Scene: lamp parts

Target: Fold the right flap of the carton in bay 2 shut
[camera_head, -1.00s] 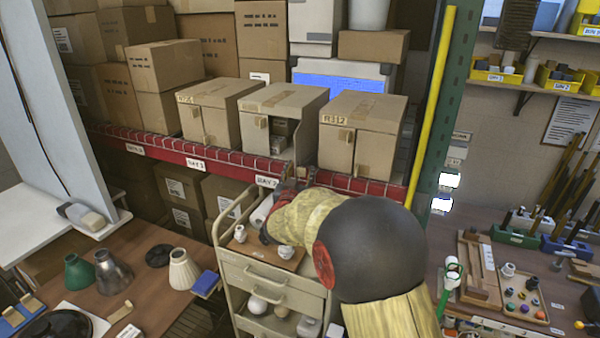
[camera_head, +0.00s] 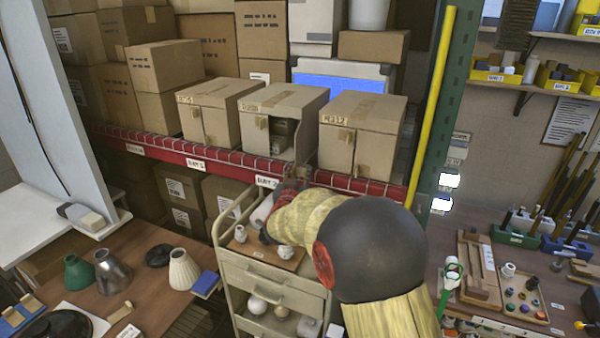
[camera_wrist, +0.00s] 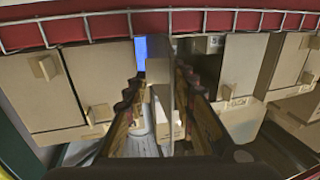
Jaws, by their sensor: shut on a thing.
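The middle carton (camera_head: 284,98) on the red shelf, above the bay 2 sign (camera_head: 267,181), has its left flap (camera_head: 253,136) shut. Its right flap (camera_head: 302,143) stands open, pointing out toward the shelf's front edge. Some contents show in the dark gap between the flaps. My gripper (camera_head: 297,182) is low at the shelf's front edge, partly hidden behind my arm. In the wrist view, my gripper (camera_wrist: 158,88) has one finger on each side of the right flap (camera_wrist: 160,62), seen nearly edge-on, and is shut on it.
A closed carton (camera_head: 358,138) stands close on the right, another (camera_head: 209,112) on the left. The red shelf edge (camera_head: 205,155) with its wire rail runs in front. A cart (camera_head: 268,270) with small parts stands below my arm.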

